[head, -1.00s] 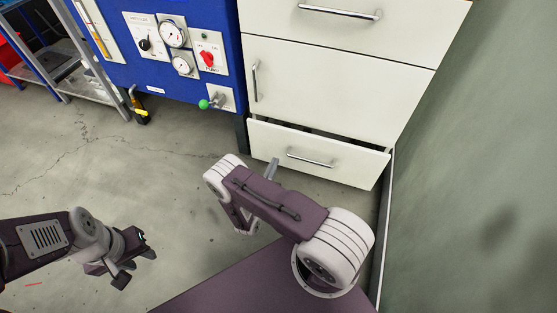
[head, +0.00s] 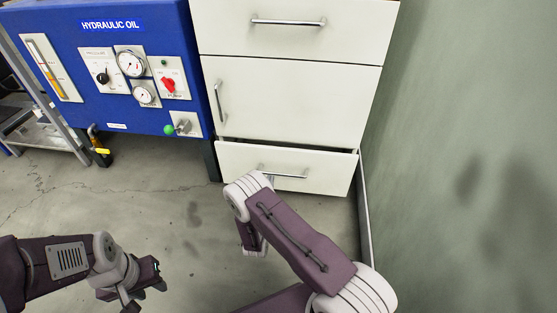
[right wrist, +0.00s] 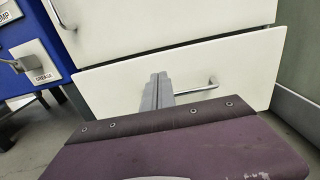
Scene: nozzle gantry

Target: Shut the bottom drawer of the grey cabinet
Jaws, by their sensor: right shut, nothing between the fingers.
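The grey cabinet (head: 290,95) has pale fronts. Its bottom drawer (head: 325,182) stands partly open, with a dark gap along its top edge. The drawer's bar handle (head: 293,176) is partly covered by my right arm. In the right wrist view the drawer front (right wrist: 250,80) fills the middle, with its handle (right wrist: 200,90) just right of my fingers. My right gripper (right wrist: 158,82) is shut and empty, its fingers pointing at the drawer front. I cannot tell whether they touch it. My left gripper (head: 152,282) is open and empty, low over the floor at left.
A green-grey wall (head: 460,150) is close on the right. The floor (head: 170,215) before the cabinet is clear. A metal rack (head: 45,130) stands far left.

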